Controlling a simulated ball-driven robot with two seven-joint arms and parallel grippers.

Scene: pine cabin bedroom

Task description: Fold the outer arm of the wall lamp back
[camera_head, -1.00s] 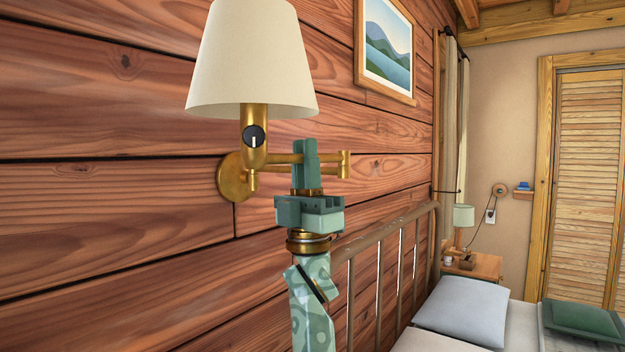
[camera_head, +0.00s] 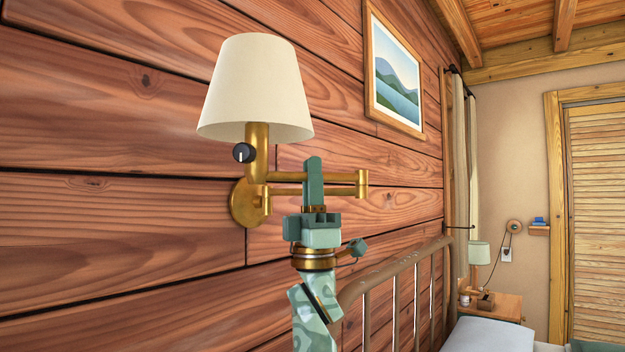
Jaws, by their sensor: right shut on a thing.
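The brass wall lamp has a cream shade (camera_head: 256,90) on an upright stem (camera_head: 258,137) with a black knob (camera_head: 243,153) at its left. Its round wall plate (camera_head: 243,208) is partly behind the stem's foot. The outer arm (camera_head: 286,177) runs from the stem right to the elbow joint (camera_head: 361,183); the inner arm (camera_head: 345,192) shows just below it. The two arms look nearly in line, one over the other. My right gripper (camera_head: 313,182) comes from below and is shut on the outer arm about midway; its green finger covers that stretch. My left gripper is out of view.
The plank wall (camera_head: 120,240) is close behind the lamp. A metal bed headboard (camera_head: 400,270) stands right of my right arm, with a pillow (camera_head: 488,336) beyond. A framed picture (camera_head: 394,75) hangs right of the shade. A nightstand with a small lamp (camera_head: 478,255) is farther back.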

